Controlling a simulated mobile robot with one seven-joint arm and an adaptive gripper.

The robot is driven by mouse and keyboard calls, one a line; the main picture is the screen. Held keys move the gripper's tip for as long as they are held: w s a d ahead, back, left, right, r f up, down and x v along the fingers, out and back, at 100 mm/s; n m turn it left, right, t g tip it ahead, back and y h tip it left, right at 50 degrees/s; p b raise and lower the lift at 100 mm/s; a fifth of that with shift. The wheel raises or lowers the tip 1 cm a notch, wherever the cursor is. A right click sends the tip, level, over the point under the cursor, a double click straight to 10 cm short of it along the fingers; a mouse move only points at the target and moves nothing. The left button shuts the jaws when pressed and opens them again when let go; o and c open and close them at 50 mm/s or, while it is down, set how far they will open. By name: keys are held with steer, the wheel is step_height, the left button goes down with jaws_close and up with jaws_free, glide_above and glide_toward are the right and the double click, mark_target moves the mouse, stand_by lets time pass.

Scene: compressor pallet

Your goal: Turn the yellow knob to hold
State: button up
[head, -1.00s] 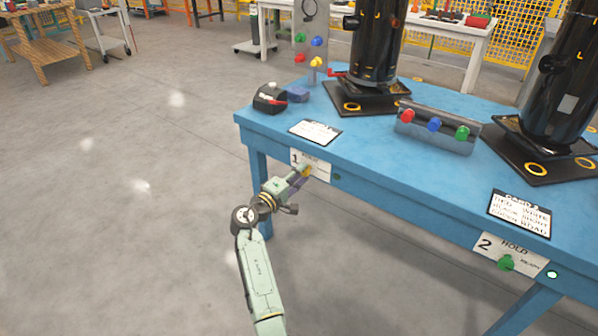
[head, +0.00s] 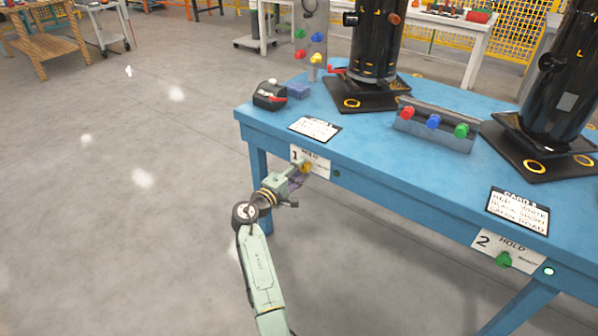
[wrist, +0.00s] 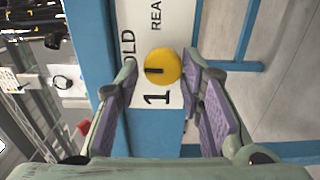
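The yellow knob (wrist: 162,66) is on the white plate marked 1 (wrist: 130,14), on the front edge of the blue table. In the wrist view its dark mark runs from the middle to the left, the side with the partly covered word HOLD. My gripper (wrist: 159,66) is open, with one finger on each side of the knob. The left finger shows a small gap to it; the right fingertip is very close, and I cannot tell if it touches. In the head view my gripper (head: 302,172) is at the plate and partly covers the knob.
The blue table (head: 390,185) carries a card, a black device (head: 270,95), a box with red, blue and green knobs (head: 435,128) and two black cylinders. Right along the edge are plate 2's green knob (head: 504,260) and a lit green lamp (head: 548,271). Plate 1's lamp (head: 336,173) looks dark.

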steer(key=shift+o, duration=1.3)
steer(key=shift+f, duration=0.1)
steer(key=v, duration=1.2)
